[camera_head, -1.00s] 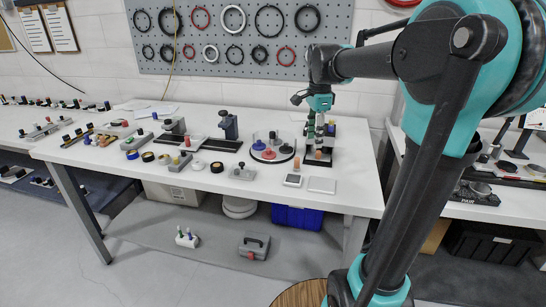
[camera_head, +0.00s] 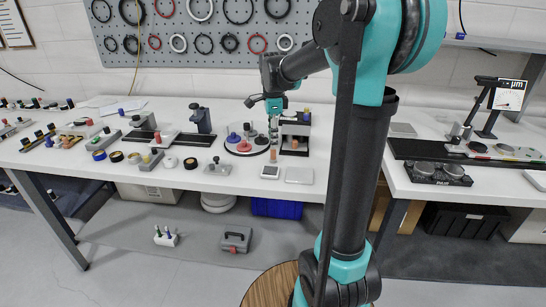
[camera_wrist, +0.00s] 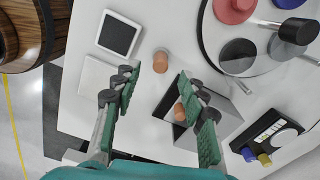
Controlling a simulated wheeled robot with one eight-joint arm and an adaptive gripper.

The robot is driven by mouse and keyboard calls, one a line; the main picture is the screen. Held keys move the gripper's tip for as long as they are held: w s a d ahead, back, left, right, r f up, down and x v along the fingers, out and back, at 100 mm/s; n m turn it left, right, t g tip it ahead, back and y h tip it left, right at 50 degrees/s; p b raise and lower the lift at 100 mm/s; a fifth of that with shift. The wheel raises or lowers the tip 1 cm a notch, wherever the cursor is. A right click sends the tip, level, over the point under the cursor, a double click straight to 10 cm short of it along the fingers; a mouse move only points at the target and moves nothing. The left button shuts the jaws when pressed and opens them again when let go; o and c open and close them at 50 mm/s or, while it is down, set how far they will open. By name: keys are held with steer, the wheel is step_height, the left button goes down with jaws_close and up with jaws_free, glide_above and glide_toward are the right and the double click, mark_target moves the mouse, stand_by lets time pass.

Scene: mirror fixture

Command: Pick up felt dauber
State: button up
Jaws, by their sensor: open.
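Two small tan-orange cylinders stand near my gripper; I cannot tell for certain which is the felt dauber. One cylinder (camera_wrist: 160,62) stands on the white bench ahead of my fingertips, between their lines in the wrist view. The other (camera_wrist: 180,112) is at a grey box-like stand (camera_wrist: 228,100), partly hidden by my right-hand finger. In the head view a tan cylinder (camera_head: 294,143) shows at that stand. My gripper (camera_wrist: 157,82) is open, with nothing held between its green-padded fingers. In the head view my gripper (camera_head: 273,128) hangs over the bench beside the stand.
A round tray (camera_head: 246,152) with red and blue knobbed pieces is close by. A small scale-like device (camera_wrist: 117,36) and a pale flat plate (camera_wrist: 94,76) lie near the bench edge. A black block (camera_wrist: 268,137) sits beyond the stand. The bench's left half is crowded.

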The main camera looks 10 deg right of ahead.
mark_target(273, 151)
steer(key=shift+f, duration=2.9)
jaws_close()
